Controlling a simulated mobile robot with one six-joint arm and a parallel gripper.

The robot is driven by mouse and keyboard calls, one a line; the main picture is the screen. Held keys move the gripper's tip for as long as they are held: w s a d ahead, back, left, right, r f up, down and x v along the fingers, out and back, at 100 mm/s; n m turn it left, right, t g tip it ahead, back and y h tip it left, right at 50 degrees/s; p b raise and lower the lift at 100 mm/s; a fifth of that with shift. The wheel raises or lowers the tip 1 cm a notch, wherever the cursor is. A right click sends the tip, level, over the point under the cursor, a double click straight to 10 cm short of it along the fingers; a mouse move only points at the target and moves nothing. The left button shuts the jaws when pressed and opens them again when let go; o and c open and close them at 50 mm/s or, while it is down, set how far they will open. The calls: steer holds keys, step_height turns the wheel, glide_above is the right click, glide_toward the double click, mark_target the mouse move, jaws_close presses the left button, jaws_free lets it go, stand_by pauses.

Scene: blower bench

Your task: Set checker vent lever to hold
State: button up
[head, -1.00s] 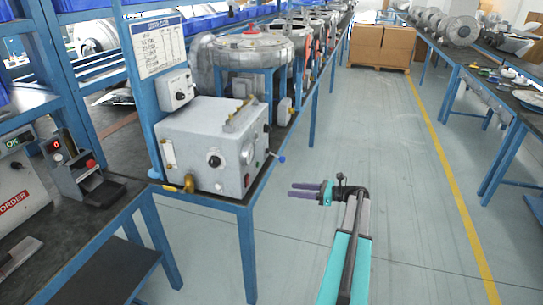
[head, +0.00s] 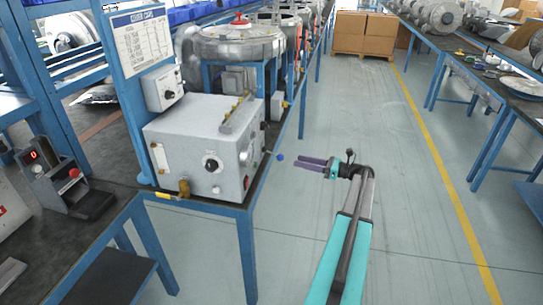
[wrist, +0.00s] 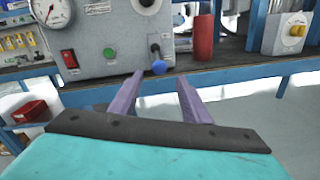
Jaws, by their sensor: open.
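The checker (head: 205,140) is a grey metal box on the blue-framed bench. A lever with a blue ball knob (head: 280,157) sticks out from its right side. In the wrist view the blue knob (wrist: 159,67) hangs at the lower end of a short lever on the grey panel (wrist: 105,30). Any position marks beside it are too small to read. My gripper (head: 304,162) is right of the knob, with its purple fingers pointing at it. In the wrist view the fingers of my gripper (wrist: 160,78) are open and empty, with the knob ahead between their tips.
In the wrist view a pressure gauge (wrist: 53,12), a red switch (wrist: 69,59) and a green button (wrist: 110,53) sit left of the lever. A red cylinder (wrist: 203,38) stands to its right. The aisle floor (head: 370,130) around my arm is clear.

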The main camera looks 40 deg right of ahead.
mark_target(278, 157)
steer(key=shift+p+x, duration=0.8)
steer(key=shift+x, duration=6.05)
jaws_close()
